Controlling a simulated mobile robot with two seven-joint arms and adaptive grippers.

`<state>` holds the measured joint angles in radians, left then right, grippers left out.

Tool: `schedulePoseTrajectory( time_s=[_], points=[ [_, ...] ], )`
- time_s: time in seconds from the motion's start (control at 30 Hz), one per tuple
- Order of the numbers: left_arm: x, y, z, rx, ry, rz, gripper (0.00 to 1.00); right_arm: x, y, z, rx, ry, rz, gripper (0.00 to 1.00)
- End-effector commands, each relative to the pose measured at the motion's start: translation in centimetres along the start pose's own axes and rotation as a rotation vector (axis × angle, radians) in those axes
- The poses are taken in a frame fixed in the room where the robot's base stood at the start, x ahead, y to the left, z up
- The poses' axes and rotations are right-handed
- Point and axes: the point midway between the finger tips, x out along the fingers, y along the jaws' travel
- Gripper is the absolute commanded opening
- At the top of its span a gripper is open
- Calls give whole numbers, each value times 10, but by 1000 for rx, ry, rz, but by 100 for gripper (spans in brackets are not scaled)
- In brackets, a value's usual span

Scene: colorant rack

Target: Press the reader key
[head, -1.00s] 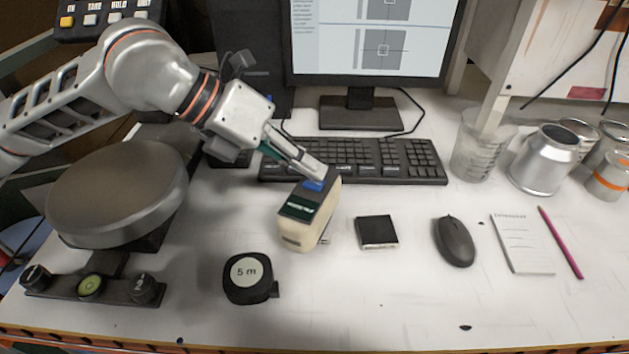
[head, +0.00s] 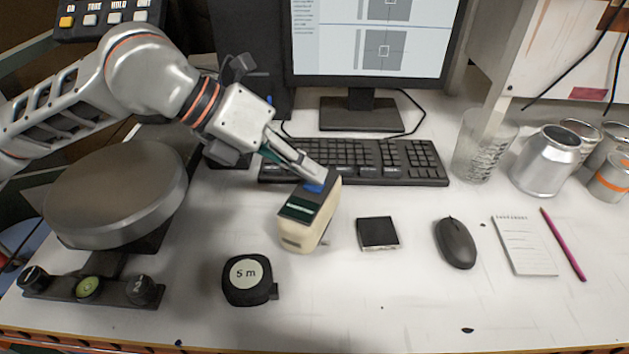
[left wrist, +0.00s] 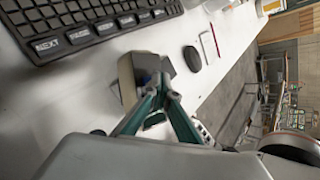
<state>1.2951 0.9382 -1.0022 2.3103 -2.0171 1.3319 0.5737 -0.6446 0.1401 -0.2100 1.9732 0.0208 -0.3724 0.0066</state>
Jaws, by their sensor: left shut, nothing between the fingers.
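The reader (head: 307,218) is a cream, block-shaped device with a dark green display and a blue key (head: 314,187) on top. It stands on the white desk in front of the keyboard. My left gripper (head: 317,174) is shut, with its fingertips at the blue key, seemingly touching it and partly hiding it. In the left wrist view the closed fingertips (left wrist: 162,85) lie over the cream reader (left wrist: 127,82), with a bit of blue beside them. My right gripper is not in view.
A keyboard (head: 385,162) lies behind the reader. A tape measure (head: 247,280), a small black box (head: 377,233) and a mouse (head: 455,243) lie around it. A scale with a round plate (head: 115,190) stands at left. Cans (head: 545,160) and a clear beaker (head: 482,146) stand at right.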

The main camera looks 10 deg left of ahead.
Motion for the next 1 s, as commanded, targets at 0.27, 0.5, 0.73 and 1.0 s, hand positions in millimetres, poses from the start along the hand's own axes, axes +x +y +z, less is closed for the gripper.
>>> schedulePoseTrajectory(
  time_s=[0.27, 0.5, 0.73, 1.0],
  points=[
    [1, 1, -1, 0, 1, 0, 0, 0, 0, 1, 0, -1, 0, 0],
    [-1, -1, 1, 0, 0, 0, 0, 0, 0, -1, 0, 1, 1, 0],
    [-9, -7, 7, 1, -2, 0, 0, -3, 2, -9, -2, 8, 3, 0],
    [-10, -7, 8, 0, 0, 0, 0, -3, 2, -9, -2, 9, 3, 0]
  ],
)
